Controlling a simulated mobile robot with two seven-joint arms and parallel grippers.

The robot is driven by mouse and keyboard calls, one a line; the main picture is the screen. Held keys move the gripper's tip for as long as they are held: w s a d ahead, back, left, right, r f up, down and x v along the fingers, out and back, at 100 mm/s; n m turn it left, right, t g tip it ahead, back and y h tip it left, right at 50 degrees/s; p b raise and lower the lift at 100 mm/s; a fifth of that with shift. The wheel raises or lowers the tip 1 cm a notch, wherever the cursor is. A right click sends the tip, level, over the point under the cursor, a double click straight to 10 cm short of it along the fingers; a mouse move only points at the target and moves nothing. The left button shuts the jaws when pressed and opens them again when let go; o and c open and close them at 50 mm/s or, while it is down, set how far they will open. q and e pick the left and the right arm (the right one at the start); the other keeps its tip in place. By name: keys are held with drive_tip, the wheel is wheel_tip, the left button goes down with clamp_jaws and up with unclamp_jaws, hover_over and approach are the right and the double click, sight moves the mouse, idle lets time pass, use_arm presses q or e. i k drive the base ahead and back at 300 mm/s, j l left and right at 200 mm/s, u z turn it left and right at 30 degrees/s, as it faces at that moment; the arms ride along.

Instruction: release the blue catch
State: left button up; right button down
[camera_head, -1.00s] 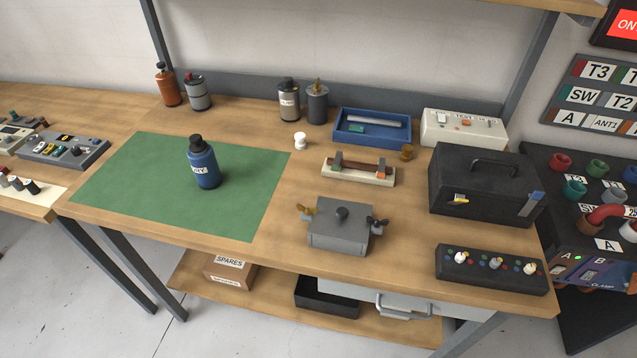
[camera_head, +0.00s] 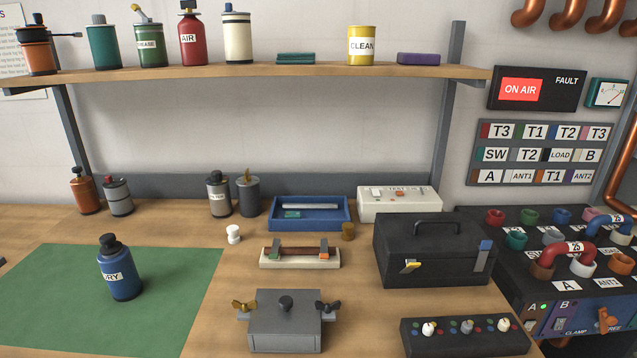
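The black toolbox (camera_head: 432,252) stands on the right part of the wooden bench, with a handle on its lid. Its blue catch (camera_head: 484,258) is on the right of the front face and looks tilted. A yellow catch (camera_head: 412,265) is on the left of the same face. The lid looks closed. Neither of my grippers shows in the head view.
A black switch strip (camera_head: 466,337) lies in front of the toolbox, and a grey box with wing nuts (camera_head: 285,322) stands to its left. A white tester (camera_head: 399,203) is behind it. A shelf (camera_head: 240,73) hangs above.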

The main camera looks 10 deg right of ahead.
sight(484, 249)
drive_tip(key=z, duration=1.45)
